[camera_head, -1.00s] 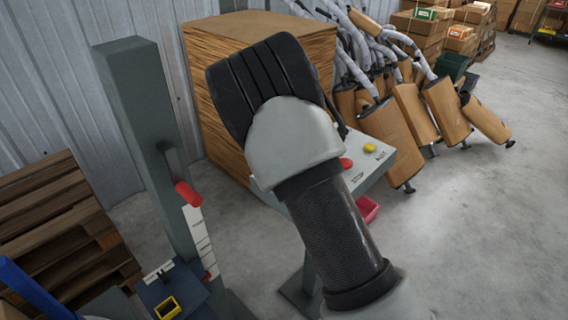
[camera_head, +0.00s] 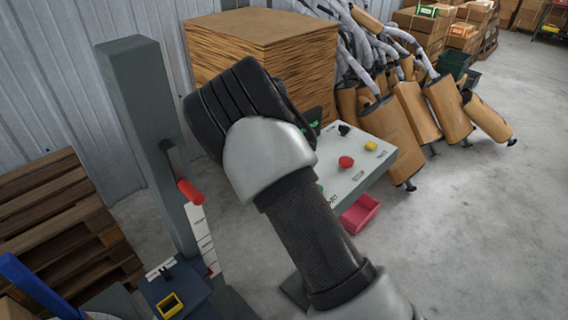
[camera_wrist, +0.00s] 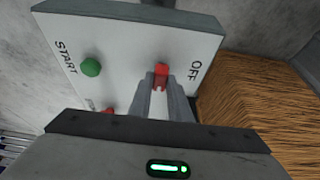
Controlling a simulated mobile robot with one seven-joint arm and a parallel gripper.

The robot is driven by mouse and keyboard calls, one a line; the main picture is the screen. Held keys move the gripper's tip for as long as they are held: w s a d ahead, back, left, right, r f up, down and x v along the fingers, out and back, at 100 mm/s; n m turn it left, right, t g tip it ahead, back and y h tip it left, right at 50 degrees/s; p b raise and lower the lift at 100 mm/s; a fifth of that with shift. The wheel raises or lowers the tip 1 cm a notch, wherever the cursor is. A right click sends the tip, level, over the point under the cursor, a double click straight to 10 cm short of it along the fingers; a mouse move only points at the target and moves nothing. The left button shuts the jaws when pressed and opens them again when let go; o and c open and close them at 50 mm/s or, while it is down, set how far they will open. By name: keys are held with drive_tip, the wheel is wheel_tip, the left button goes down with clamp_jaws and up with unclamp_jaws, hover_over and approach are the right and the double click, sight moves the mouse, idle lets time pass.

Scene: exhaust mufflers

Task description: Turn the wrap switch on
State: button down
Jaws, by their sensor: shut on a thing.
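The control panel is a pale sloped plate on a stand. In the head view its right part (camera_head: 372,170) shows, with the left part hidden behind my arm. In the wrist view the panel (camera_wrist: 120,45) fills the top. A red switch (camera_wrist: 162,69) sits beside the label OFF. My gripper (camera_wrist: 161,82) is shut on this red switch, with a grey finger on each side of it. Any ON label is hidden. In the head view my arm covers the fingertips.
The panel also has a green START button (camera_wrist: 91,67), a red STOP button (camera_head: 345,162), a yellow button (camera_head: 371,146) and a black knob (camera_head: 344,130). A grey post with a red handle (camera_head: 189,192) stands left. A cardboard stack (camera_head: 262,48) and mufflers (camera_head: 412,112) are behind.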

drive_tip(key=c, duration=1.6)
unclamp_jaws()
drive_tip(key=shift+c, duration=0.2)
drive_tip(key=v, duration=1.7)
drive_tip(key=shift+r, duration=0.25)
